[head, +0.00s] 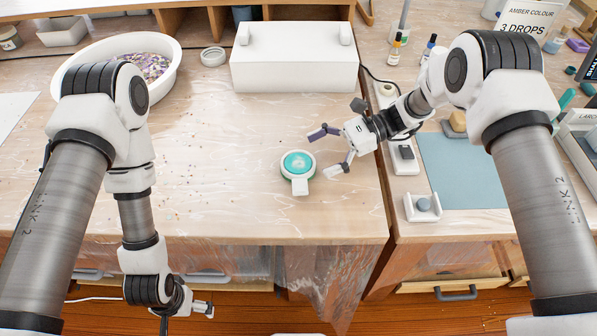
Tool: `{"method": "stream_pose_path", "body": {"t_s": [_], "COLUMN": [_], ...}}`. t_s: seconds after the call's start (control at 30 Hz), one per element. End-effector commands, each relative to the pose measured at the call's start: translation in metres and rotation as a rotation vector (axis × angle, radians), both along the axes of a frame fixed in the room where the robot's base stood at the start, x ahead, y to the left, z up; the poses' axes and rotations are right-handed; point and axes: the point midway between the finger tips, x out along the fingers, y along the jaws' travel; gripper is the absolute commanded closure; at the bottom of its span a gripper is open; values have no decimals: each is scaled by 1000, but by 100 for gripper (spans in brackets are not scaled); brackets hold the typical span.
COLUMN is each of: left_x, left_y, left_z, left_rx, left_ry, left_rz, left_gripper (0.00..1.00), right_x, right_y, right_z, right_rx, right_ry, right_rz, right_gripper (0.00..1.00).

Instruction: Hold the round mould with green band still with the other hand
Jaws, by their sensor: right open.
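The round mould with green band (283,172) sits on the wooden table near its front edge. It is white, with teal-green material inside and a white tab pointing toward me. My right gripper (327,152) is open, just right of the mould, with its fingers spread toward it. One fingertip is beyond the mould's upper right and the other is at its right side; I see no clear contact. My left gripper (197,308) hangs low at the bottom of the picture, in front of the table and away from the mould. Its fingers are partly cut off and their opening is unclear.
A white box (294,70) stands behind the mould. A white bowl of coloured chips (62,68) and a small white ring-like lid (213,56) are at the back left. A blue-grey mat (460,165) and a small white holder (422,208) lie right.

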Motion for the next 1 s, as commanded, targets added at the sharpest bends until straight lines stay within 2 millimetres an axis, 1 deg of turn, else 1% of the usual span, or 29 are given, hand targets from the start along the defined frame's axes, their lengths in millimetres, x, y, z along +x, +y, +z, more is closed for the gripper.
{"method": "stream_pose_path", "body": {"t_s": [0.1, 0.23, 0.37, 0.57, 0.6, 0.67, 0.7, 0.73, 0.77, 1.0], "left_x": [0, 0, 0, 0, 0, 0, 0, 0, 0, 0], "left_y": [0, 0, 0, 0, 0, 0, 0, 0, 0, 0], "left_z": [2, 3, 3, 3, 3, 3, 3, 3, 3, 2], "left_rx": [0, 0, 0, 0, 0, 0, 0, 0, 0, 0], "left_ry": [0, 0, 0, 0, 0, 0, 0, 0, 0, 0], "left_rz": [0, 0, 0, 0, 0, 0, 0, 0, 0, 0], "left_gripper": [0, 0, 0, 0, 0, 0, 0, 0, 0, 0], "right_x": [-6, -10, -12, -12, -12, -12, -12, -12, -12, -12], "right_y": [18, 32, 38, 38, 38, 38, 38, 38, 38, 38], "right_z": [-6, -10, -12, -13, -13, -13, -13, -13, -13, -14], "right_rx": [-1, -1, 0, 0, -1, -1, -1, -1, -1, -1], "right_ry": [1, 0, 0, 0, 0, 0, 0, 0, 0, 1], "right_rz": [3, 2, 0, 0, 0, 0, 0, 0, 0, 0], "right_gripper": [0, 0, 0, 0, 4, 25, 39, 49, 51, 50]}}
